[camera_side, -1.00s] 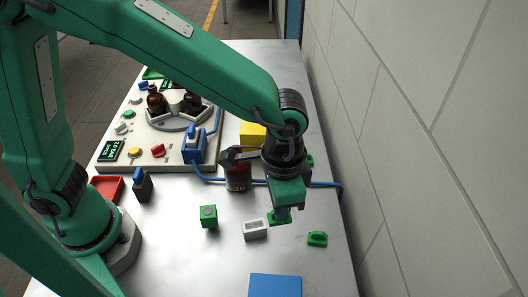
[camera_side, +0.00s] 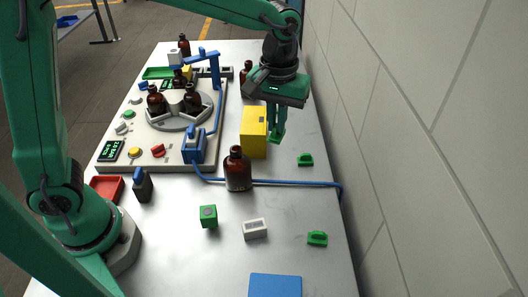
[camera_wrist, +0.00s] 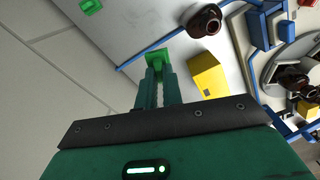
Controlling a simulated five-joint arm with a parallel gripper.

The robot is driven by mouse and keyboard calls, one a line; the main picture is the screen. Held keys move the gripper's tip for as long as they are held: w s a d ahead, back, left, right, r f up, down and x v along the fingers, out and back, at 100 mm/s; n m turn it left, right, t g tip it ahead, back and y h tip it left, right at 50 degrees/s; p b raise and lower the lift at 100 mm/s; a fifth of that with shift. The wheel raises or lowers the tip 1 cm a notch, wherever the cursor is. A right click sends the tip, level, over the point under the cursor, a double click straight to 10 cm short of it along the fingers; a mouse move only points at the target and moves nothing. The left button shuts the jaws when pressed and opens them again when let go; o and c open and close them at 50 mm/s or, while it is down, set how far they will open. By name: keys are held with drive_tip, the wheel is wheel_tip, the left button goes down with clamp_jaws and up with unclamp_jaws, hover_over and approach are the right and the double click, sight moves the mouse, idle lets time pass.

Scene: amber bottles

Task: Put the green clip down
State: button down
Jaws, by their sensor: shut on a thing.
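My gripper (camera_side: 278,132) is shut on a green clip (camera_wrist: 158,57), which shows between the fingertips in the wrist view. In the side view the gripper points down just right of a yellow box (camera_side: 254,132), and the held clip is at its tips, small and partly hidden. I cannot tell whether it touches the table. One more green clip (camera_side: 305,160) lies on the table to the right of the box and nearer the camera. Another green clip (camera_side: 317,238) lies further forward.
A brown bottle (camera_side: 237,168) stands in front of the yellow box, near a blue hose (camera_side: 290,183) across the table. A machine with a bottle turntable (camera_side: 180,122) is at left. A wall (camera_side: 400,120) runs along the right. The front right table is mostly clear.

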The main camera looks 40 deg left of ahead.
drive_tip(key=w+a+r+n, duration=0.2)
drive_tip(key=a+n, duration=0.2)
drive_tip(key=a, duration=0.1)
drive_tip(key=shift+w+a+r, duration=0.35)
drive_tip(key=shift+a, duration=0.05)
hover_over(254, 119)
wheel_tip(254, 119, down, 7)
drive_tip(key=shift+f, duration=0.1)
drive_tip(key=shift+f, duration=1.9)
drive_tip(key=shift+f, duration=0.15)
drive_tip(key=c, duration=1.5)
unclamp_jaws()
drive_tip(key=shift+c, duration=0.2)
